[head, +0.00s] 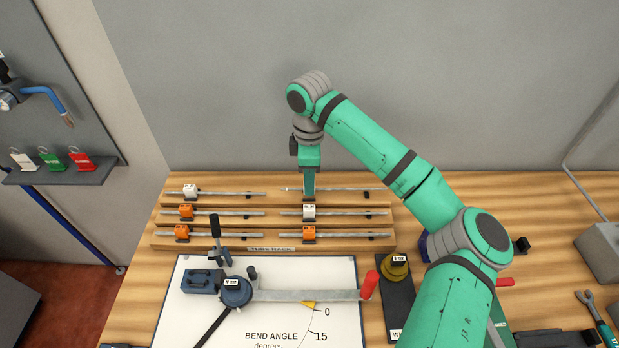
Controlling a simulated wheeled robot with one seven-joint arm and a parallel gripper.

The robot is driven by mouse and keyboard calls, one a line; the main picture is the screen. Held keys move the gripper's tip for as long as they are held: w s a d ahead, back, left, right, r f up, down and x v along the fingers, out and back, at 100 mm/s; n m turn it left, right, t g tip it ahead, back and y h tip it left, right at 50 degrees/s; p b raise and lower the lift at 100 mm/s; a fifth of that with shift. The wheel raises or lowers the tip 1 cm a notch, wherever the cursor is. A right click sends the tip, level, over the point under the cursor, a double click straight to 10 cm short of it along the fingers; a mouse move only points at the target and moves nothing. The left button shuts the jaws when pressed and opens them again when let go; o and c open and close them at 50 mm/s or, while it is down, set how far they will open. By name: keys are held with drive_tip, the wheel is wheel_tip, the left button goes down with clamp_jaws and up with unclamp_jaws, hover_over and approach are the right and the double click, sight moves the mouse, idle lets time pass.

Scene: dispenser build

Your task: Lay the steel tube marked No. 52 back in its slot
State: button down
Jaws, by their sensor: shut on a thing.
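The wooden tube rack (271,249) is stepped and holds steel tubes in left and right columns on three tiers. My gripper (309,196) points down at the top tier on the right, shut on a steel tube (342,190) near its left part. That tube lies level along the top right place. I cannot tell whether it rests in the slot or sits just above it. My gripper hides any tag there, and no tube number is legible, so No. 52 cannot be read.
Other tubes with white or orange tags (309,232) fill nearby places. In front is a bending tool with a red-handled lever (369,285) on a white bend-angle board (190,330). A brass-coloured round part (395,268) sits right of it. Bare bench shows right of the rack.

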drive_tip(key=shift+f, duration=0.85)
idle(1.0)
drive_tip(key=c, duration=1.6)
unclamp_jaws()
drive_tip(key=shift+o, duration=0.4)
drive_tip(key=shift+w+r, duration=0.1)
drive_tip(key=shift+r, duration=3.4)
drive_tip(key=shift+a, duration=0.1)
